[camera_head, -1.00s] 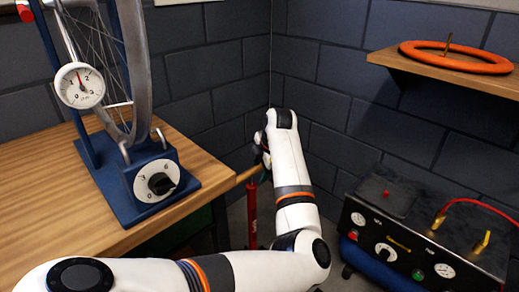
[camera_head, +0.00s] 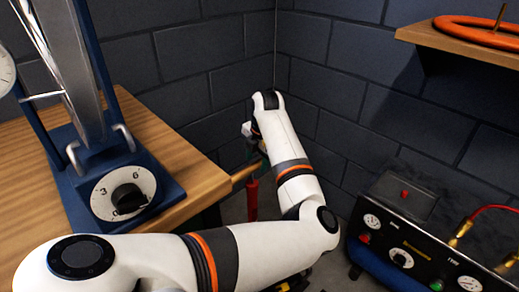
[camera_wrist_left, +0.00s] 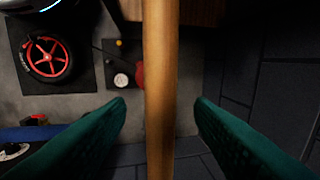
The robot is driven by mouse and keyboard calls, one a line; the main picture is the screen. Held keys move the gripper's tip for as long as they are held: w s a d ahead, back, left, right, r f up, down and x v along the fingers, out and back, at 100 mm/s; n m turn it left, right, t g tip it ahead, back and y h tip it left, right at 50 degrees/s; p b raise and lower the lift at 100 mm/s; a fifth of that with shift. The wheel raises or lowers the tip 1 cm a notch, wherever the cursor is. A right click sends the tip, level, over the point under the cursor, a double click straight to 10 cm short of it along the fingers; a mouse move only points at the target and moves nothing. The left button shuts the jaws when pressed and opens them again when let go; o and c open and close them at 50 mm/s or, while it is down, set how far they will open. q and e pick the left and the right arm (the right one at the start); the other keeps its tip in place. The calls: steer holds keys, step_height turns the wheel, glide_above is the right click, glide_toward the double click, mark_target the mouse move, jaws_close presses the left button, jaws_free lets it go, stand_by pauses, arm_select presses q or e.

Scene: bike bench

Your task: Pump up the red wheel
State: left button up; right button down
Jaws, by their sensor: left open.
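A floor pump has a red barrel (camera_head: 252,200) and a wooden handle (camera_head: 245,175), beside the bench's right end. In the left wrist view the handle (camera_wrist_left: 162,60) runs top to bottom between two green fingers. My left gripper (camera_head: 262,150) is open, with visible gaps on both sides of the handle. Its fingers are mostly hidden in the head view. A red-spoked wheel with a black tyre (camera_wrist_left: 45,52) lies on a dark mat on the floor in the left wrist view. A small white gauge (camera_wrist_left: 121,80) shows near the red pump body. My right gripper is not in view.
The wooden bench (camera_head: 165,150) carries a blue stand with a dial (camera_head: 124,193) and a silver wheel rim. A black compressor panel (camera_head: 425,245) stands at right. A shelf (camera_head: 450,40) holds an orange ring. Dark block walls close the corner.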

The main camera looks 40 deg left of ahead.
mark_target(256, 163)
arm_select(q)
steer(key=shift+a+f+b, duration=0.15)
steer(key=shift+a+f, duration=0.05)
steer(key=shift+f, duration=0.75)
steer(key=shift+a+f+b, duration=0.15)
steer(key=shift+a+f, duration=0.05)
steer(key=shift+f, duration=0.7)
steer(key=shift+c, duration=0.5)
